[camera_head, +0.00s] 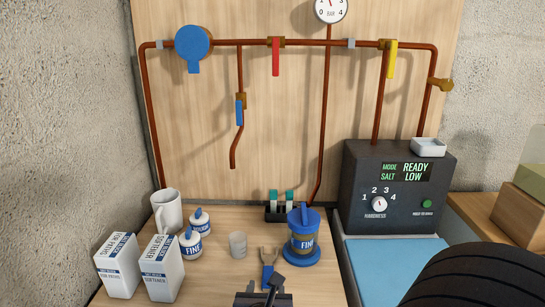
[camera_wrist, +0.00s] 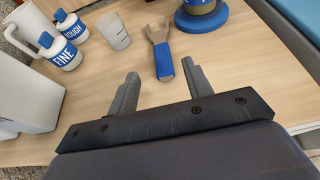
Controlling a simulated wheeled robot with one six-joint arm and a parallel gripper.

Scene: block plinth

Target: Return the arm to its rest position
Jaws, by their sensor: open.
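My gripper (camera_head: 264,286) is at the bottom middle of the head view, over the front of the wooden table. In the wrist view its two grey fingers (camera_wrist: 160,70) are spread apart with nothing held between them. A blue-handled, fork-ended tool (camera_head: 268,268) lies on the table just beyond the fingers. In the wrist view the tool (camera_wrist: 164,58) appears between and past the fingertips, apart from them. My gripper's exact height above the table cannot be told. Most of my arm is out of view.
A blue-lidded FINE container (camera_head: 303,246), a clear cup (camera_head: 238,245), small bottles (camera_head: 190,243), a mug (camera_head: 167,209) and softener cartons (camera_head: 163,270) stand nearby. A control box (camera_head: 396,188) stands right, behind a blue mat (camera_head: 385,270). Copper pipes (camera_head: 325,120) line the back board.

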